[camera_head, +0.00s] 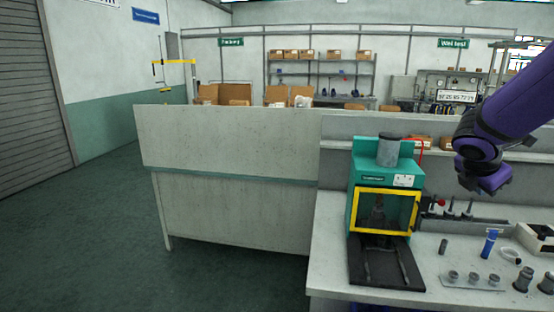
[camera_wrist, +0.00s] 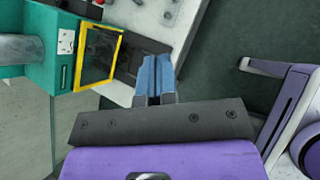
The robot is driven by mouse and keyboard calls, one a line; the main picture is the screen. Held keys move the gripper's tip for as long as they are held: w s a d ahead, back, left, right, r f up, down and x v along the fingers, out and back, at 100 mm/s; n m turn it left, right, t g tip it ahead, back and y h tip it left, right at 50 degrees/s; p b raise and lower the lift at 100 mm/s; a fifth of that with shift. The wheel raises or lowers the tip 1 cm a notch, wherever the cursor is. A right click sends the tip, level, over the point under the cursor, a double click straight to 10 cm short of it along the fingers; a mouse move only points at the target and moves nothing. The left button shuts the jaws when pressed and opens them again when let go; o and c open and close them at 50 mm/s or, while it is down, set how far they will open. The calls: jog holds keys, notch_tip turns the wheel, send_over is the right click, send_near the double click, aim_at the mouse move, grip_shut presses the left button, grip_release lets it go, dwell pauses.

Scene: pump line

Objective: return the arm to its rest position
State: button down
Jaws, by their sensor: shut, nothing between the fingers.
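My arm (camera_head: 500,130), purple with dark joints, reaches in from the upper right in the head view and is raised above the right end of the bench. My gripper (camera_wrist: 153,66) shows in the wrist view with its two blue fingers together and nothing between them. The fingers appear over the bench edge, beside the green press with a yellow-framed guard (camera_wrist: 98,55), apart from it as far as I can tell. I cannot make out the fingers in the head view.
The press (camera_head: 370,172) stands on the pale bench (camera_head: 330,265). To its right are a blue cylinder (camera_head: 490,242), a plate with small metal parts (camera_head: 472,281) and a white box (camera_head: 537,238). A pale partition (camera_head: 225,140) stands left. Open green floor (camera_head: 100,220) lies beyond it.

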jog(key=s+a+r+m+y, duration=0.3)
jog(key=s+a+m, duration=0.5)
jog(key=s+m, duration=0.2)
jog(key=s+a+r+m+y, duration=0.3)
jog(key=s+a+m, duration=0.5)
jog(key=s, duration=0.5)
jog(key=m+y, duration=0.1)
jog(key=m, duration=0.1)
jog(key=shift+r+m+t, duration=0.2)
jog(key=shift+m+t, duration=0.1)
